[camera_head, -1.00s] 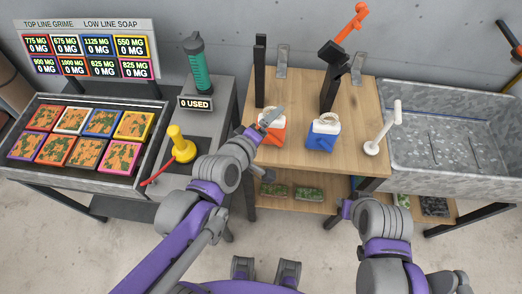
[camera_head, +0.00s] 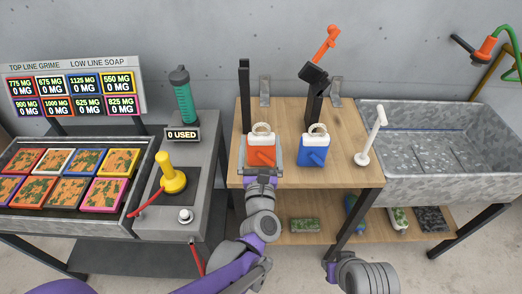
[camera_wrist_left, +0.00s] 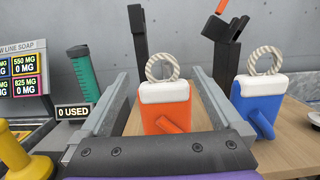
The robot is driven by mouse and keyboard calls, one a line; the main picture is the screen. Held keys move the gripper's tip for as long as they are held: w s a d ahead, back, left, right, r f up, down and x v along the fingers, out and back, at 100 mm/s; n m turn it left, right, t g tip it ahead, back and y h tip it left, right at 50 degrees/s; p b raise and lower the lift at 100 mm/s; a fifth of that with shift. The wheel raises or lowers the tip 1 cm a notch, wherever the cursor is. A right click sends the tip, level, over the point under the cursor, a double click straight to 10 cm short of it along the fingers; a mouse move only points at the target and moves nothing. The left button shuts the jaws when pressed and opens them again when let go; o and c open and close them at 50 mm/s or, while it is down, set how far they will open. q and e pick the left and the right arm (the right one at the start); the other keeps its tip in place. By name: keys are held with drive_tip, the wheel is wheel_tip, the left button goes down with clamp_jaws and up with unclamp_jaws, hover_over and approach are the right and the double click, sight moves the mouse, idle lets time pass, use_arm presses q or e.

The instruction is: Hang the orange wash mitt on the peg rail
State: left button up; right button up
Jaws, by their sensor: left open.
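The orange wash mitt (camera_head: 261,151), with a white cuff and a rope loop on top, stands upright on the wooden bench. It also shows in the left wrist view (camera_wrist_left: 166,115). My left gripper (camera_head: 262,165) is open, with one finger on each side of the mitt; the wrist view shows a gap on the right, and contact cannot be told. A blue mitt (camera_head: 313,150) of the same form stands to its right. I cannot make out the peg rail clearly; two black posts (camera_head: 245,95) (camera_head: 314,103) rise at the bench's back.
An orange-tipped lever (camera_head: 327,43) tops the right post. At left are a green bottle (camera_head: 181,95), a yellow plunger (camera_head: 170,175) and a tray of sponge-like blocks (camera_head: 50,231).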

sight(262, 135)
use_arm(q)
drive_tip(key=w, duration=0.4)
drive_tip(key=w+r, duration=0.1)
drive_tip(key=shift+w+d, duration=0.15)
drive_tip(key=shift+w, duration=0.25)
drive_tip(key=shift+s, duration=0.1)
clamp_jaws()
